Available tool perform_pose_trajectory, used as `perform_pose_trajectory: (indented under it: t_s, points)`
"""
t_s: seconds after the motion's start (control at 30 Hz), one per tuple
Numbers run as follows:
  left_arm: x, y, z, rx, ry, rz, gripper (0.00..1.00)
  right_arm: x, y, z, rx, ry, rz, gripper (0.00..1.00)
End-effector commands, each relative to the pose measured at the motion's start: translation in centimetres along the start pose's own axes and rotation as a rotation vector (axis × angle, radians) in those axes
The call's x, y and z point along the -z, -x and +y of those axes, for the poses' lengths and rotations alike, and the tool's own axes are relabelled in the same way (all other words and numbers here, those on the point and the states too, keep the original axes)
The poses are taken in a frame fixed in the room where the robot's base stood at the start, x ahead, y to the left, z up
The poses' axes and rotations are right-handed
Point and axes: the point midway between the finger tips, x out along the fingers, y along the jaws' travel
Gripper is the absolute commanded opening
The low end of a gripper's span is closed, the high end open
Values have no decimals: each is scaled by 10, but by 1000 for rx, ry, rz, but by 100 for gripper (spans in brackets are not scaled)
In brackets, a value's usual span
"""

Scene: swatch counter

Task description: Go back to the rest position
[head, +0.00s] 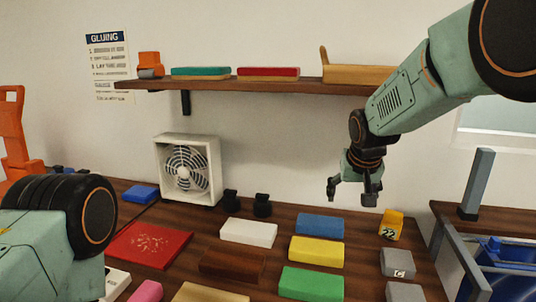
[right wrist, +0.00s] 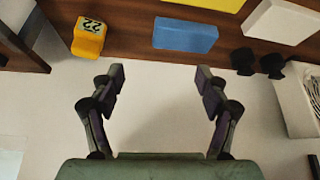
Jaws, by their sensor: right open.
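My right gripper (head: 354,196) hangs open and empty above the back of the counter, in front of the wall. It also shows in the right wrist view (right wrist: 153,82), its two fingers apart with nothing between them. A blue block (head: 320,225) lies on the counter below and left of it, and a yellow block marked 22 (head: 391,225) stands below and right of it. My left arm (head: 50,240) comes in at the lower left of the head view; its gripper is not in view.
The wooden counter (head: 195,242) holds several coloured blocks, a red mat (head: 148,246) and a white fan (head: 188,170). A shelf (head: 225,83) runs along the wall left of my right arm. A grey post (head: 478,183) and blue bin (head: 505,275) stand at right.

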Motion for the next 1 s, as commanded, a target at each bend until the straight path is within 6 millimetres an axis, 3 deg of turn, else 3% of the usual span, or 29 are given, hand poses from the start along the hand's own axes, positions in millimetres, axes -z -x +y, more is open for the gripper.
perform_pose_trajectory:
  t_s: [0.33,0.7,1.0]
  points:
    - [0,3,0,0,0,0,69,-34,30,-15,33,60,2,75]
    - [0,5,0,0,0,0,69,-71,55,-15,51,93,1,75]
    - [0,6,0,0,0,0,69,-85,63,-12,55,99,2,75]
